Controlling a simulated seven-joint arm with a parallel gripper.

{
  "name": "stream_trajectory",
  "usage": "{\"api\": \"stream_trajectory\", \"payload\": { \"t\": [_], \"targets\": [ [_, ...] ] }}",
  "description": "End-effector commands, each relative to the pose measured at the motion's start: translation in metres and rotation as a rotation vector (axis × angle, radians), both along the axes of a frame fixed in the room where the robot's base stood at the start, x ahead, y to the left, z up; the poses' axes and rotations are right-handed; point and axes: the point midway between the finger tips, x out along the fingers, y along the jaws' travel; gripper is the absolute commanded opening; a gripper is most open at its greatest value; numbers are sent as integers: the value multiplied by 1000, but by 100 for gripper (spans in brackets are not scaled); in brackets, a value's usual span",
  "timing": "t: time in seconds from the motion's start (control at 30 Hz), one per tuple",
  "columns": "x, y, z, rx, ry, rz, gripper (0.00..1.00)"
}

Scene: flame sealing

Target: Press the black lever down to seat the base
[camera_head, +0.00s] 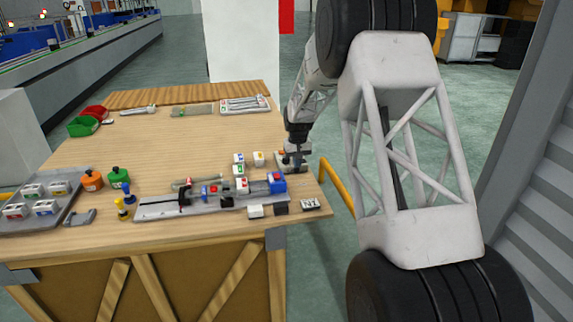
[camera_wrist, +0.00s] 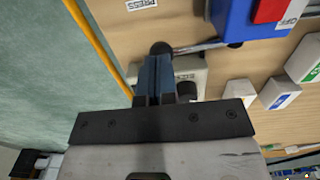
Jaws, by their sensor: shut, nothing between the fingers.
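My gripper (camera_wrist: 153,78) is shut and empty, with its fingers together, and it points down over the right end of the bench. In the head view my gripper (camera_head: 293,150) is small, above a pale device. In the wrist view the fingertips are right at a round black knob (camera_wrist: 162,48) on a thin rod, which looks like the lever. Whether they touch it I cannot tell. The rod runs right to a second dark end beside a blue box. The pale base (camera_wrist: 187,73), with partly hidden lettering, sits under the fingers. The base's seating is not visible.
The blue box with a red switch marked OFF (camera_wrist: 268,10) is close on the right. White blocks (camera_wrist: 280,92) stand near the gripper. A PRESS label (camera_wrist: 140,4) lies ahead. A grey fixture (camera_head: 160,209) lies along the bench front. The bench's right edge and a yellow rail (camera_head: 338,187) are close.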

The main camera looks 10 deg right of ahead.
Motion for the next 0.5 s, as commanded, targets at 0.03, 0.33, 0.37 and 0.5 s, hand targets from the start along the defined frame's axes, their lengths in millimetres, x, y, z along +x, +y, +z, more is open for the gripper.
{"api": "stream_trajectory", "payload": {
  "t": [0.03, 0.33, 0.37, 0.5],
  "targets": [
    [0, 0, -2, 0, 1, 0, 0],
    [0, 0, -5, 0, 1, 0, 0],
    [0, 0, -5, 0, 1, 0, 0],
    [0, 0, -5, 0, 1, 0, 0]
  ]
}}
